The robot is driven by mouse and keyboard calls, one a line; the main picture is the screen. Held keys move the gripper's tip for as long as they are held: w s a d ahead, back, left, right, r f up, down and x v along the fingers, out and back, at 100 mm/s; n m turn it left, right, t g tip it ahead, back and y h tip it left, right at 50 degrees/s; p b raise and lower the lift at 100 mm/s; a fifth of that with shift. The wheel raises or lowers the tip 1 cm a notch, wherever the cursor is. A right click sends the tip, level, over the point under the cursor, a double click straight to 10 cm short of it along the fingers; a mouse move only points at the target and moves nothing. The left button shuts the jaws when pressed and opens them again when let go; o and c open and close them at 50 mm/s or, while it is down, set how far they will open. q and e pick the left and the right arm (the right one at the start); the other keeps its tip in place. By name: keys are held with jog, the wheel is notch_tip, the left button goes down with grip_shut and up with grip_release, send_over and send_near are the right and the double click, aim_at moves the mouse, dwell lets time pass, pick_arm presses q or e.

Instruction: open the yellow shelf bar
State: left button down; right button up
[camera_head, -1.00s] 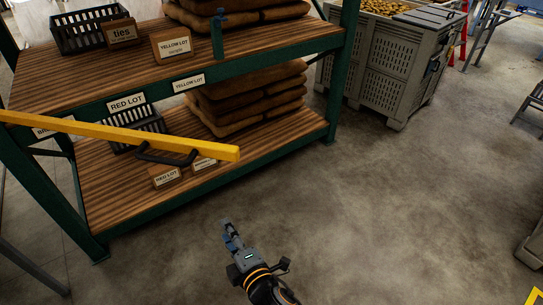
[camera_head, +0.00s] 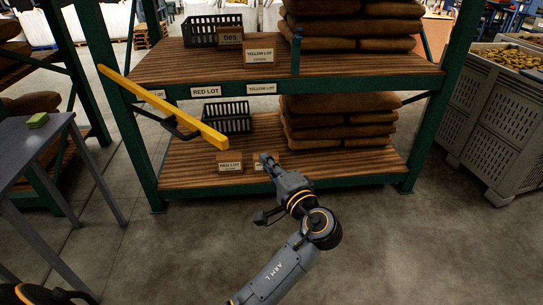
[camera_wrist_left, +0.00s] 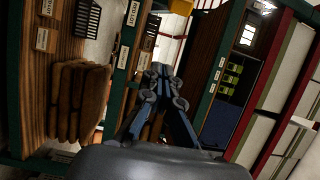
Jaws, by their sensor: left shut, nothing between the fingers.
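The yellow shelf bar (camera_head: 165,108) slants down to the right in front of the shelf's left green post, its right end free in the air in the head view. A black handle (camera_head: 176,128) hangs under its middle. My left gripper (camera_head: 265,158) is shut and empty, right of the bar's free end and apart from it, in front of the lower shelf. My right gripper is not in view.
The green-framed shelf (camera_head: 340,78) holds black baskets (camera_head: 228,116), brown sacks (camera_head: 345,122) and lot signs. A grey table (camera_head: 35,150) stands at the left and a grey potato crate (camera_head: 490,130) at the right. The floor in front of the shelf is clear.

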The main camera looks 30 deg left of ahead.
pick_arm(q)
jog(key=p+x, duration=0.3)
jog(key=x, duration=0.8)
jog(key=s, duration=0.2)
jog(key=s+a+p, duration=0.1)
jog(key=s, duration=0.1)
jog(key=shift+s, duration=0.3)
